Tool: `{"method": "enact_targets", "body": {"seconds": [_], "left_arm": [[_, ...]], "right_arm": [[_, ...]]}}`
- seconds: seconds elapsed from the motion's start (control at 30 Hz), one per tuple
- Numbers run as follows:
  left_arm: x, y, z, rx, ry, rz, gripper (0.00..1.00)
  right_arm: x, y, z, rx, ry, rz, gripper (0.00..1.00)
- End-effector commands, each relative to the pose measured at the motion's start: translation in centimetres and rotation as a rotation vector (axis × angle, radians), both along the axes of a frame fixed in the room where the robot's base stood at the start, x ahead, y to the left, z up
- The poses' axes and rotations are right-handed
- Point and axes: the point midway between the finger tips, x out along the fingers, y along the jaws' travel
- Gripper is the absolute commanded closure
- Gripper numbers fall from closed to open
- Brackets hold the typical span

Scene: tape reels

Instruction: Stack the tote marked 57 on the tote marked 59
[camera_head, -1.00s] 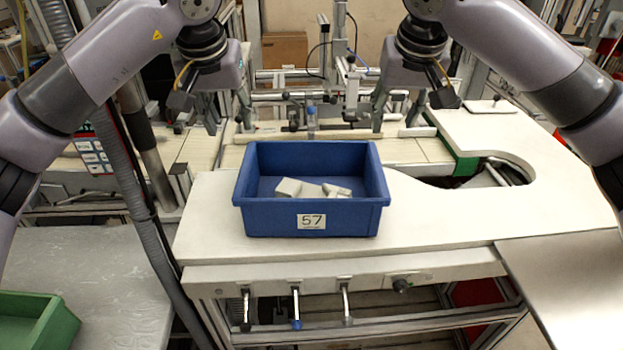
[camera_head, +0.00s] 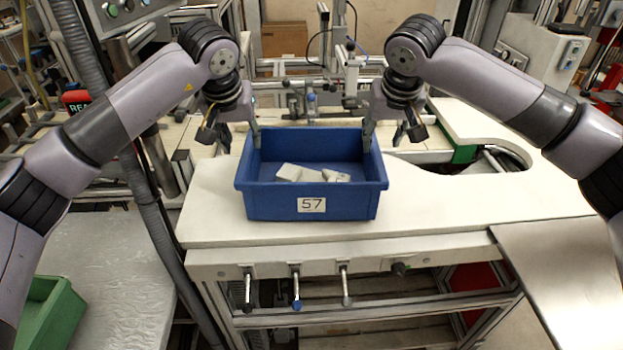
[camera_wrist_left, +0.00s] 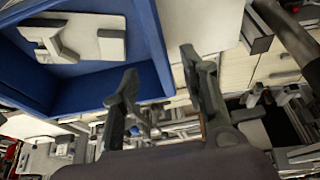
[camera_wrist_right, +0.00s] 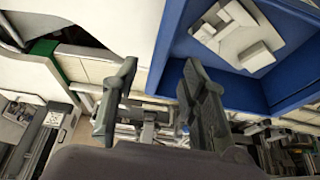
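The blue tote marked 57 (camera_head: 312,204) sits upright on the white worktop, with grey-white pieces inside. It also shows in the left wrist view (camera_wrist_left: 152,45) and the right wrist view (camera_wrist_right: 172,45). My left gripper (camera_head: 238,142) is open at its back left corner. My right gripper (camera_head: 386,138) is open at its back right corner. In each wrist view one finger overlaps the tote's rim and the other is outside; contact cannot be told. A green tote (camera_head: 55,318) is cut off at the lower left. No mark shows on it, and no 59 is visible.
The white worktop (camera_head: 450,210) is clear right of the tote and has a curved cutout. A lower grey table (camera_head: 110,260) at left bears the green tote. A metal plate (camera_head: 570,270) is at lower right. Rails and fixtures stand behind the tote.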

Motion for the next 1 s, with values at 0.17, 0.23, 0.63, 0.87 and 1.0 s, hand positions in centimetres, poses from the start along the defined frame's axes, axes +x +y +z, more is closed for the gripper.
{"method": "enact_targets", "body": {"seconds": [0.17,0.23,0.63,0.87,1.0], "left_arm": [[1.2,0.0,-3.2,0.001,0.004,0.000,0.60],[1.6,-0.1,-4.1,-0.001,0.004,0.000,0.60],[2.4,0.0,-5.9,0.001,0.000,-0.001,0.60],[2.4,0.0,-5.9,0.000,0.000,-0.001,0.65],[2.4,0.0,-5.9,0.000,0.000,-0.001,0.74]], "right_arm": [[1.2,0.0,-3.1,-0.001,0.003,0.001,0.60],[1.6,0.0,-4.1,-0.002,0.002,0.001,0.60],[2.5,0.0,-5.9,0.000,-0.001,0.001,0.60],[2.4,0.0,-5.9,0.000,0.000,0.001,0.65],[2.4,0.0,-5.9,0.000,0.000,0.001,0.74]]}}
